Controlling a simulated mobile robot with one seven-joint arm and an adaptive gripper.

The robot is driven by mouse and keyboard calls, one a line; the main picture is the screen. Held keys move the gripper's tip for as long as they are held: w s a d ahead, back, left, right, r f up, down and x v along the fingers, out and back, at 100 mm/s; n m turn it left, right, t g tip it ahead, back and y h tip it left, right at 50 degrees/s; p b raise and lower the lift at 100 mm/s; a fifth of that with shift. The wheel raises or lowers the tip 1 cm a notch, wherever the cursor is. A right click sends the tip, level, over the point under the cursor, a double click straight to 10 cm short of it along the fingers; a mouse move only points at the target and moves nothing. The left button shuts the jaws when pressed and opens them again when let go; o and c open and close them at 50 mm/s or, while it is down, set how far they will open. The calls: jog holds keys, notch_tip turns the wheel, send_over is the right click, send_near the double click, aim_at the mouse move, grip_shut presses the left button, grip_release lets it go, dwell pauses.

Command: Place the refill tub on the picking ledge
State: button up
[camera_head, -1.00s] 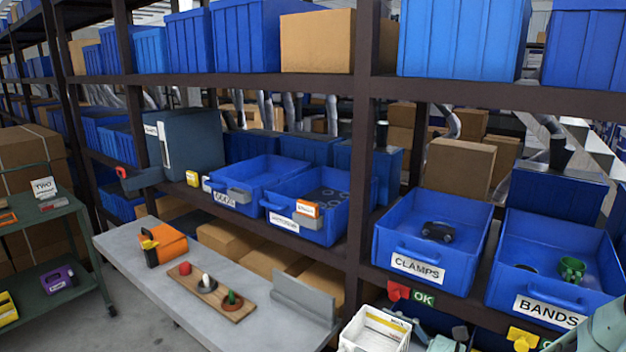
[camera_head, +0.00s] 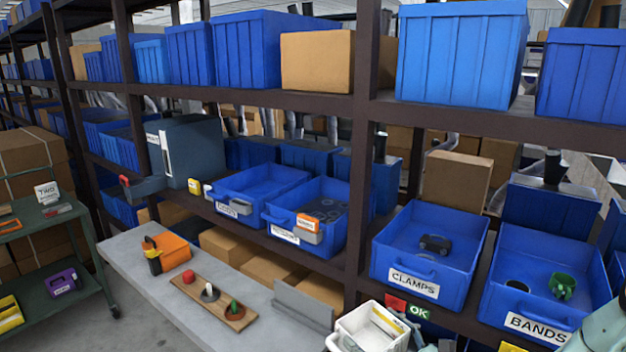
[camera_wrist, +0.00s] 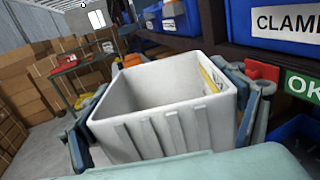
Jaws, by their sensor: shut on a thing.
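The refill tub is a white, open-topped, ribbed tub (camera_wrist: 165,126), seen close up in the wrist view. A yellow and white label shows at its right inner wall. My gripper (camera_wrist: 168,118) is shut on the tub, with blue-grey fingers at its left and right sides. In the head view the tub (camera_head: 371,328) is at the bottom edge, partly cut off, in front of the shelf. A long grey ledge (camera_head: 185,295) runs along the shelf front at lower left. The tub is to the right of its near end; I cannot tell the gap.
The ledge holds an orange holder (camera_head: 174,251) and a wooden board (camera_head: 213,303) with small coloured pieces; an upright grey plate (camera_head: 302,303) stands at its near end. Blue CLAMPS (camera_head: 430,262) and BANDS (camera_head: 545,295) bins sit on the shelf. A green cart (camera_head: 62,237) stands left.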

jog(key=shift+s+d+f+m+t+h, duration=0.25)
jog(key=shift+f+m+t+h, duration=0.15)
jog(key=shift+m+t+h, duration=0.4)
jog(key=shift+w+a, duration=0.1)
